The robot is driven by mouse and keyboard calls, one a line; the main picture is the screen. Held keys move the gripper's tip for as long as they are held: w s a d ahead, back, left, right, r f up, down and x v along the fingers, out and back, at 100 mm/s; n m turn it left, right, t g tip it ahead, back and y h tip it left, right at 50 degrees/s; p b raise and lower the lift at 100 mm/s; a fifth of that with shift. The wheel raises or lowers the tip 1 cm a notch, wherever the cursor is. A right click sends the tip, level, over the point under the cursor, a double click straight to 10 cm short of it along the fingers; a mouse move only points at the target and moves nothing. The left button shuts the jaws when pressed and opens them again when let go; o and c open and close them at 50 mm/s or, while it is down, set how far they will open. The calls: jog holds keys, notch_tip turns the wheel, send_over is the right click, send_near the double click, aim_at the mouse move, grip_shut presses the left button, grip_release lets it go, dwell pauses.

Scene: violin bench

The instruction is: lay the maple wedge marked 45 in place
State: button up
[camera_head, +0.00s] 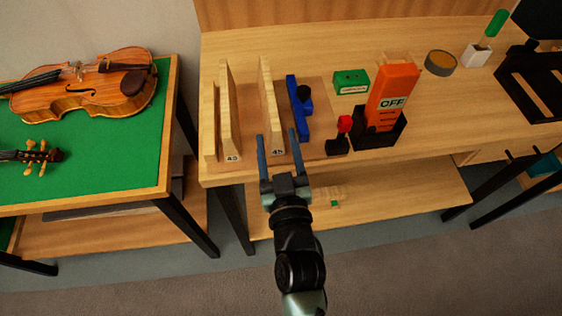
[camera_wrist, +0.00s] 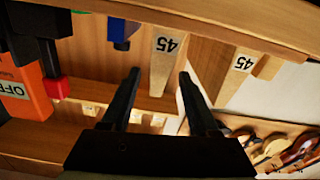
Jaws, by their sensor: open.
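Two pale maple wedges marked 45 stand on the bench. The right-hand one (camera_head: 267,95) stands beside a blue tool, and the left-hand one (camera_head: 227,105) is further left. In the wrist view, which is turned over, the right-hand wedge (camera_wrist: 166,65) is in the middle and the left-hand wedge (camera_wrist: 213,70) is to its right. My gripper (camera_head: 278,136) is open and empty, its fingers spread to either side of the right-hand wedge's labelled end. The fingers also show in the wrist view (camera_wrist: 159,74). I cannot tell whether they overlap the wedge.
A blue tool (camera_head: 293,110), a red-topped black item (camera_head: 342,132), an orange OFF box (camera_head: 391,92) and a green box (camera_head: 350,81) stand to the right. A violin (camera_head: 95,88) lies on the green-topped table at left. The bench's front edge (camera_head: 225,179) is near my gripper.

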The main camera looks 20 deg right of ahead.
jog(key=shift+v, duration=2.45)
jog(key=w+a+r+n+t+y, duration=0.1)
jog(key=w+a+r+t, duration=0.15)
jog(key=r, duration=0.65)
jog(key=w+a+r+t+y, duration=0.1)
jog(key=w+a+r, duration=0.2)
jog(key=r, duration=0.7)
jog(key=w+a+r+n+t+y, duration=0.1)
jog(key=w+a+r+t, duration=0.15)
jog(key=r, duration=0.65)
jog(key=s+a+r+t, duration=0.1)
jog(key=s+r, duration=0.2)
jog(key=r, duration=0.4)
jog(key=s+a+r+t+y, duration=0.1)
jog(key=s+a+r, duration=0.1)
jog(key=r, duration=0.6)
jog(key=s+a+r+t+y, duration=0.1)
jog(key=s+a+r+t, duration=0.1)
jog(key=s+r, duration=0.2)
notch_tip(320, 180, up, 3)
jog(key=shift+r, duration=0.15)
